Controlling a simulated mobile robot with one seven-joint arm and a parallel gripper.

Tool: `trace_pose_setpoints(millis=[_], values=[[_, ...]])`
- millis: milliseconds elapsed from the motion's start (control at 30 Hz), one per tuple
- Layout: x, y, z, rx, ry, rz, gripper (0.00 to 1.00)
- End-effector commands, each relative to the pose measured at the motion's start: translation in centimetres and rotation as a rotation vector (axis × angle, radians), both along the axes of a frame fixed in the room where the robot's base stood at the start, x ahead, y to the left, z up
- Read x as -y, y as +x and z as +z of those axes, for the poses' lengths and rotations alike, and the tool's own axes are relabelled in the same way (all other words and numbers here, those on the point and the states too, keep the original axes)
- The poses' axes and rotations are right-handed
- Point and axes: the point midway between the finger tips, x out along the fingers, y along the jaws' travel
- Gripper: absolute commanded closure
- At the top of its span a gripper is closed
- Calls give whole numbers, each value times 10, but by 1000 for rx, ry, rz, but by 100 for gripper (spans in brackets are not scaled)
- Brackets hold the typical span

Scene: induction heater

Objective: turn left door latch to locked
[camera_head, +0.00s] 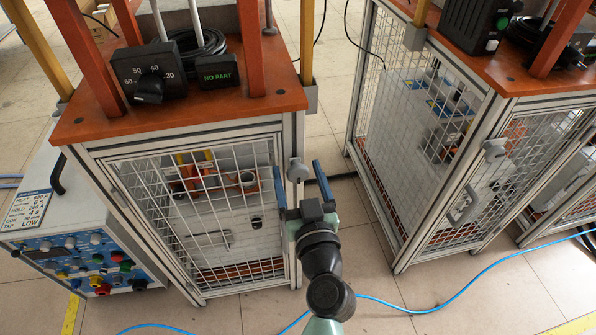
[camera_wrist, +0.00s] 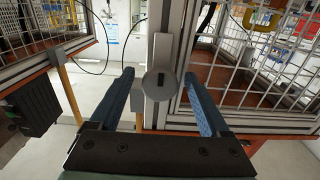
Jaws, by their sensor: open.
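The left door latch is a grey round knob (camera_head: 297,170) on the right-hand front post of the left cabinet, beside its mesh door (camera_head: 205,205). In the wrist view the fingers of my gripper (camera_wrist: 158,76) lie on either side of the latch, with a gap at each side. I cannot tell how deep the fingertips reach. Nothing is held.
A second mesh cabinet (camera_head: 500,105) with its own grey latch (camera_head: 495,150) stands to the right, across a floor gap. A control box (camera_head: 75,260) stands at the left. A dial box (camera_head: 145,75) sits on the left cabinet's top. A blue hose (camera_head: 440,308) crosses the floor.

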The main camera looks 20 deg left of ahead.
Motion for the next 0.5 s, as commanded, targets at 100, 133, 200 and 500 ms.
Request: trace_pose_setpoints(millis=[100,133,200,500], values=[[-2,3,0,0,0,1,20],[-3,3,0,0,0,1,20],[-3,3,0,0,0,1,20],[-2,3,0,0,0,0,50]])
